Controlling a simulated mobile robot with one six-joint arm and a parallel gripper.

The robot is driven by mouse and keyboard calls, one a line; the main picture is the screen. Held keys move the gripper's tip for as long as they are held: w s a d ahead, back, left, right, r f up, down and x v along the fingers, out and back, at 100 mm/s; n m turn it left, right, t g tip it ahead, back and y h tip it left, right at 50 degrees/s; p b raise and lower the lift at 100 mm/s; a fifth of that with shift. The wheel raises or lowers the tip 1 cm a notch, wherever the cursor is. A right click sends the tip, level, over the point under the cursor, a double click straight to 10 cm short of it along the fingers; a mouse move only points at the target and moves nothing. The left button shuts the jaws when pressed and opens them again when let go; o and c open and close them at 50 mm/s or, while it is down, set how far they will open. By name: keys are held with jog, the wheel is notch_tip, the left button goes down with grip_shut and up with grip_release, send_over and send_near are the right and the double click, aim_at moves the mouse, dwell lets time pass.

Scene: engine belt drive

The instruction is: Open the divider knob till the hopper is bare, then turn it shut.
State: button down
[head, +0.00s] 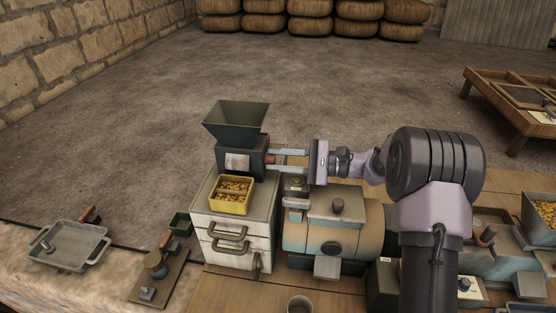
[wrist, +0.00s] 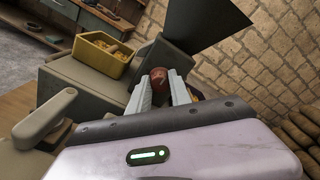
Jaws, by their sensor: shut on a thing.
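The dark green hopper (head: 236,121) stands on its divider body (head: 240,155) on top of a white drawer cabinet. The hopper's inside looks bare from the head view; in the wrist view (wrist: 205,22) only its outer wall shows. The red-brown divider knob (head: 271,159) is on the body's right side. My gripper (head: 273,160) is shut on the knob, which shows between the two pale fingers in the wrist view (wrist: 158,78). A yellow tray (head: 229,208) below the body's front holds yellow-orange pieces in two parts split by a wall. The knob's turn angle is hard to tell.
The white cabinet (head: 228,247) has drawer handles facing front. A tan and grey machine (head: 322,238) stands close to its right, under my arm. A grey tray (head: 66,244) lies at far left. A hopper with yellow pieces (head: 541,212) is at far right. Open floor lies behind.

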jog(key=c, duration=1.2)
grip_release()
jog(key=s+d+p, duration=0.1)
jog(key=d, duration=0.4)
jog(key=s+d+p, duration=0.1)
jog(key=d, duration=0.5)
jog(key=s+d+p, duration=0.1)
jog(key=d+p, duration=0.1)
jog(key=d, duration=0.4)
jog(key=shift+s+r, duration=0.2)
jog(key=shift+r, duration=0.15)
jog(key=s+a+r+n+g+h, duration=0.2)
jog(key=s+a+r+h, duration=0.2)
jog(key=s+a, duration=0.3)
jog(key=s+a+r+n+g+h, duration=0.15)
jog(key=s+a+r+h, duration=0.25)
jog(key=s, duration=0.4)
jog(key=s+n+t+h, duration=0.1)
jog(key=s+t+h, duration=0.1)
jog(key=s, duration=0.3)
jog(key=s+d+n+t+h, duration=0.1)
jog(key=s+t+h, duration=0.1)
jog(key=s, duration=0.2)
jog(key=s+d+n+t+h, duration=0.1)
jog(key=s+t+h, duration=0.1)
jog(key=s, duration=0.3)
jog(key=shift+s+f+h, duration=0.3)
jog(key=shift+s+h, duration=0.05)
jog(key=shift+h, duration=0.25)
